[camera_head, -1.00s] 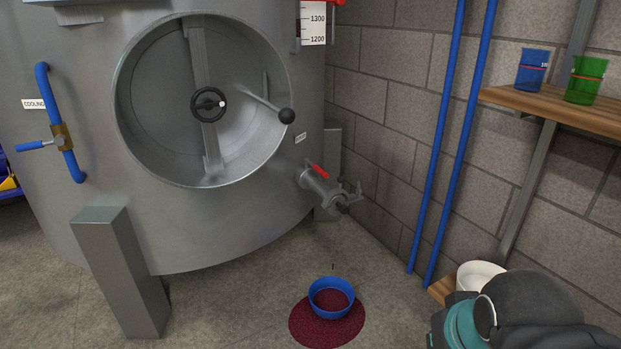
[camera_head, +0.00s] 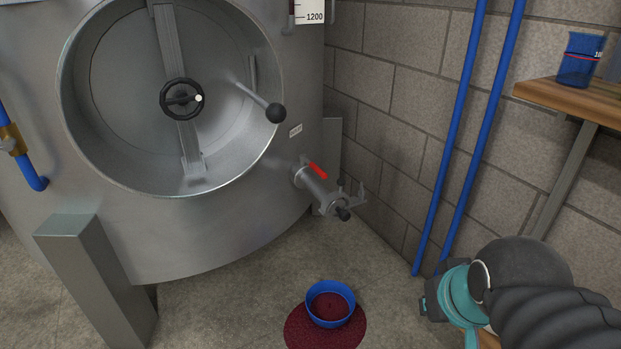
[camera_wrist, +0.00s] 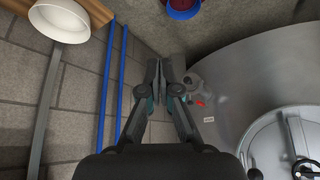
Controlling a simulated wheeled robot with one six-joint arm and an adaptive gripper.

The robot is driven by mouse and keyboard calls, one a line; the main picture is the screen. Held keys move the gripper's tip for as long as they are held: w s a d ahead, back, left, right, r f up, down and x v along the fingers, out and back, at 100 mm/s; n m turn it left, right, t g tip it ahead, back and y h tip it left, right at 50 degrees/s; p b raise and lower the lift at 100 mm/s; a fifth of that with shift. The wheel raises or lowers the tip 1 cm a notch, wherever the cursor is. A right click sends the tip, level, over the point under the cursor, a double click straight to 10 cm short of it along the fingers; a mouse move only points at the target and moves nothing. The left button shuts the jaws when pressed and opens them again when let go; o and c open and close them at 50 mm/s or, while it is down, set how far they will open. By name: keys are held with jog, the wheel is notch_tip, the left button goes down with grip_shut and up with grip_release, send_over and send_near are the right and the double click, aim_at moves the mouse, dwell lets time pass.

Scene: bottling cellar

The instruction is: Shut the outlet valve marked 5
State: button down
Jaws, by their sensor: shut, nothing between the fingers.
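The outlet valve (camera_head: 320,190) sticks out of the steel tank (camera_head: 220,230) at its lower right, with a red lever (camera_head: 317,170) lying roughly along its pipe. A small label (camera_head: 295,130) sits above it, too small to read. In the wrist view, the valve (camera_wrist: 193,87) and red lever (camera_wrist: 200,103) lie just right of my gripper (camera_wrist: 162,62). The gripper is shut and empty, and partly covers the valve there. I cannot tell the gap between them. In the head view, my arm is at lower right, well away from the valve; its fingertips are not clearly visible.
A blue bowl (camera_head: 331,286) with dark red liquid stands in a red puddle (camera_head: 300,335) below the valve. Blue pipes (camera_head: 455,150) run up the block wall. A white bowl (camera_wrist: 58,20) shows in the wrist view.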

jog(key=w+a+n+t+y+b, duration=0.1)
jog(key=w+a+n+t, duration=0.25)
jog(key=w+a, duration=0.55)
jog(key=w+a+f+n+t+y+b, duration=0.15)
jog(key=w+a+n, duration=0.25)
jog(key=w, duration=0.9)
jog(key=w+a+n+t+b, duration=0.1)
jog(key=w+a+n+t, duration=0.3)
jog(key=w+a, duration=0.5)
jog(key=w+a+f+n+t+h+b, duration=0.1)
jog(key=w+a+f+n+t+h, duration=0.3)
jog(key=f, duration=0.6)
jog(key=shift+w+a+n+h, duration=0.45)
jog(key=shift+a+n+h, duration=0.25)
jog(key=shift+h, duration=0.35)
jog(key=shift+d, duration=0.15)
jog(key=b, duration=0.1)
send_near(313, 166)
jog(key=w+a+f, duration=0.1)
jog(key=w+a, duration=0.1)
jog(key=shift+w+d+r+b, duration=0.15)
jog(key=shift+w+d+b, duration=0.05)
jog(key=shift+w+d, duration=0.6)
jog(key=shift+w+d+r+b, duration=0.1)
jog(key=shift+w+d+b, duration=0.1)
jog(key=shift+w+d, duration=0.65)
